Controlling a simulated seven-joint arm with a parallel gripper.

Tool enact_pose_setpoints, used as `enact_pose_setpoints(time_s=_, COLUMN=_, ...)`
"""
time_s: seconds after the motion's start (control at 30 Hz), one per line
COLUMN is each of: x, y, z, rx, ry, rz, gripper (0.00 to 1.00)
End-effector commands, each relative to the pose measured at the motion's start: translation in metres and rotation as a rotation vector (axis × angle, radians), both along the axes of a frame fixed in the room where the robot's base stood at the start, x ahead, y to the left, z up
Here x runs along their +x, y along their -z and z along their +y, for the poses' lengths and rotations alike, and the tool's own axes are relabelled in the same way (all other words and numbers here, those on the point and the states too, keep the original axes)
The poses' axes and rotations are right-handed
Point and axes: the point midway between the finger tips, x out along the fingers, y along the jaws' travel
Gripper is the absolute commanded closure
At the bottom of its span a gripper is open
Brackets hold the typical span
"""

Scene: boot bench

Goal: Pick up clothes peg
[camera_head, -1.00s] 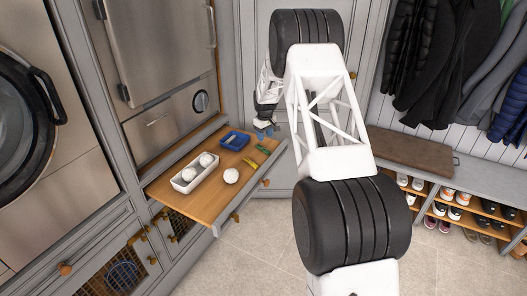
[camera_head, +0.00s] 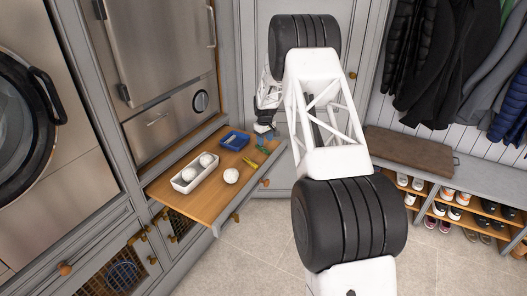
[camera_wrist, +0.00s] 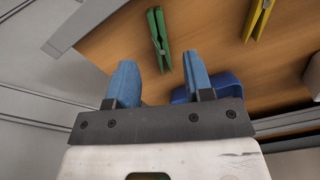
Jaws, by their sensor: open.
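A green clothes peg (camera_wrist: 158,38) and a yellow clothes peg (camera_wrist: 257,18) lie apart on the wooden pull-out surface (camera_wrist: 205,30) in the wrist view. My gripper (camera_wrist: 159,80) is open, with its two blue fingers apart and nothing between them. The green peg lies just beyond the fingertips, roughly in line with the gap; the yellow one is farther right. In the head view my gripper (camera_head: 264,134) is over the back right end of the surface, and the yellow peg (camera_head: 250,162) shows below it. The green peg is hard to make out there.
A blue tray (camera_head: 235,141) stands beside the pegs, and its edge is close to my right finger in the wrist view (camera_wrist: 222,84). A white tray (camera_head: 180,187) holding white balls and a loose white ball (camera_head: 231,176) are nearer the front.

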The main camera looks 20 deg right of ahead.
Motion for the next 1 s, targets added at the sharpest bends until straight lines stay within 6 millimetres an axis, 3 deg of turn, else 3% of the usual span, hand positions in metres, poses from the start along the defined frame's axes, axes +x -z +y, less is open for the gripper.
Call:
enact_pose_setpoints(time_s=0.17, x=0.000, y=0.007, z=0.000, rx=0.000, ry=0.000, rz=0.001, gripper=0.53)
enact_pose_setpoints(time_s=0.6, x=0.002, y=0.049, z=0.001, rx=0.000, ry=0.000, rz=0.001, gripper=0.53)
enact_pose_setpoints(time_s=1.0, x=0.002, y=0.052, z=0.001, rx=0.000, ry=0.000, rz=0.000, gripper=0.53)
